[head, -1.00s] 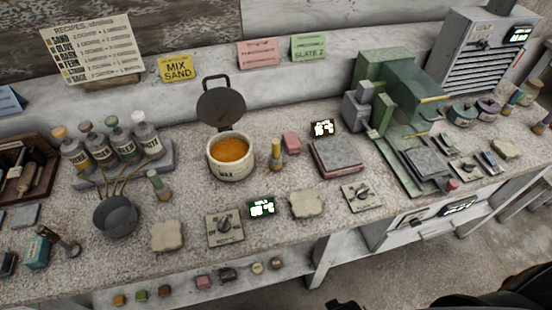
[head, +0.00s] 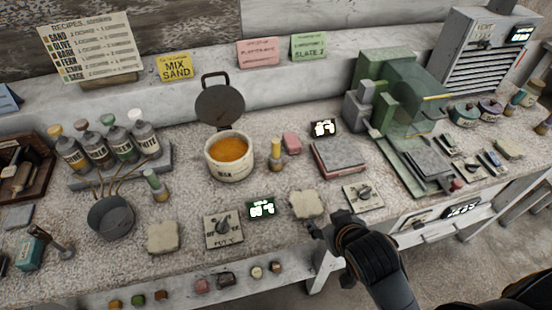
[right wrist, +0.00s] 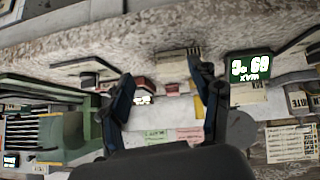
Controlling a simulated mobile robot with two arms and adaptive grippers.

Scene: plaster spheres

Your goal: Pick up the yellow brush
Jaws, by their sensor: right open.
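The yellow brush (head: 276,154) stands upright on the bench, just right of the wax pot (head: 229,168). It has a yellow top and a darker lower part. My right gripper (head: 318,231) is in front of it, at the bench's front edge near the pale sponge-like block (head: 307,204), clear of the brush. In the right wrist view my right gripper (right wrist: 163,76) has its two fingers spread with nothing held between them. A yellow patch shows beside one finger there, and I cannot tell whether it is the brush. My left gripper is not in view.
A dial plate (head: 223,230) and a lit display (head: 261,208) stand toward the front. A green machine (head: 400,95) fills the right.

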